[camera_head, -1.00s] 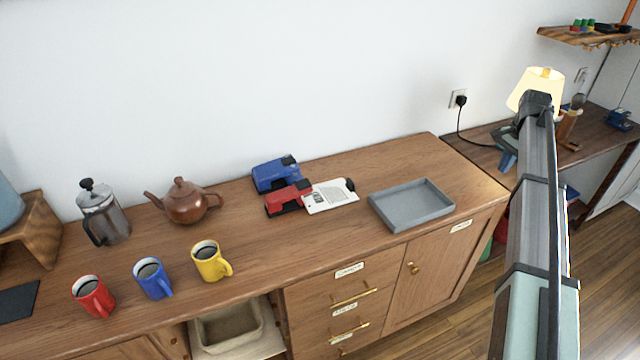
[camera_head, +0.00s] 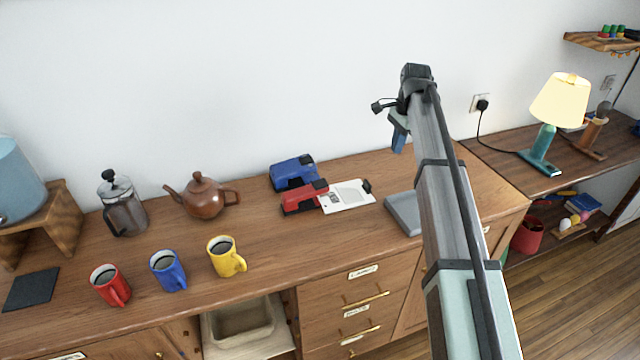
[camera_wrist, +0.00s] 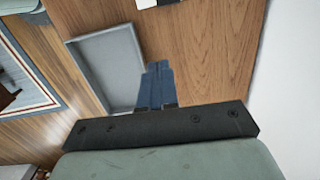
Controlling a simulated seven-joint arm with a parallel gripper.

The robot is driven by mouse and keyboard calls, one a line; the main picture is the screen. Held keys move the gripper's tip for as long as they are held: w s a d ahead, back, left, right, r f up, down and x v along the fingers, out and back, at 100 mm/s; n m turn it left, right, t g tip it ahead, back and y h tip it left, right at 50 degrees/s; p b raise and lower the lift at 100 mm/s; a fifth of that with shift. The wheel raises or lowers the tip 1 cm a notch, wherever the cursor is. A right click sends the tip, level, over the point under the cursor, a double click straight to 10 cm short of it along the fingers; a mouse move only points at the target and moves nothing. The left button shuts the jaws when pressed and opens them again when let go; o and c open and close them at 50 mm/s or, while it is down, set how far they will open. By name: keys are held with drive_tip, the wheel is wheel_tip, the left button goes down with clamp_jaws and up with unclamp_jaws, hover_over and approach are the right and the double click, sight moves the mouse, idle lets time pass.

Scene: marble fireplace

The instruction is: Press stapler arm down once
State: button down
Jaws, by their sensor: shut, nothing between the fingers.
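A red desk tool (camera_head: 303,196) and a blue one (camera_head: 293,172) sit side by side near the back of the wooden cabinet top. Either could be the stapler; I cannot tell their exact type at this size. A white card-like item (camera_head: 346,196) with a black end lies right of the red one. My gripper (camera_head: 398,143) is above the cabinet, right of both tools and apart from them. Its blue fingers (camera_wrist: 156,76) are together and empty in the wrist view. That view does not show the red and blue tools.
A grey tray (camera_head: 402,214) is partly hidden behind my arm; it also shows in the wrist view (camera_wrist: 72,48). Left stand a brown teapot (camera_head: 203,197), a French press (camera_head: 124,206) and red, blue and yellow mugs (camera_head: 224,257). A lit lamp (camera_head: 559,103) stands at right.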

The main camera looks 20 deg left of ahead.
approach(322, 183)
drive_tip(key=shift+w+a+r+g, duration=0.15)
drive_tip(key=shift+w+r+g, duration=0.1)
drive_tip(key=shift+w+g, duration=0.05)
drive_tip(key=shift+f, duration=0.1)
drive_tip(key=shift+s+a+f, duration=0.1)
drive_tip(key=shift+f, duration=1.6)
drive_tip(key=shift+s+a+f, duration=0.1)
drive_tip(key=shift+a+f, duration=0.05)
drive_tip(key=shift+f, duration=1.55)
drive_tip(key=shift+f, duration=0.1)
drive_tip(key=shift+f, duration=1.15)
drive_tip(key=shift+w+d+r, duration=0.25)
drive_tip(key=shift+w+d, duration=0.3)
drive_tip(key=shift+w+d+r, duration=0.25)
drive_tip(key=shift+w+d, duration=0.25)
drive_tip(key=shift+d, duration=0.05)
wheel_tip(322, 183, up, 14)
drive_tip(key=w, duration=0.1)
drive_tip(key=shift+d, duration=0.45)
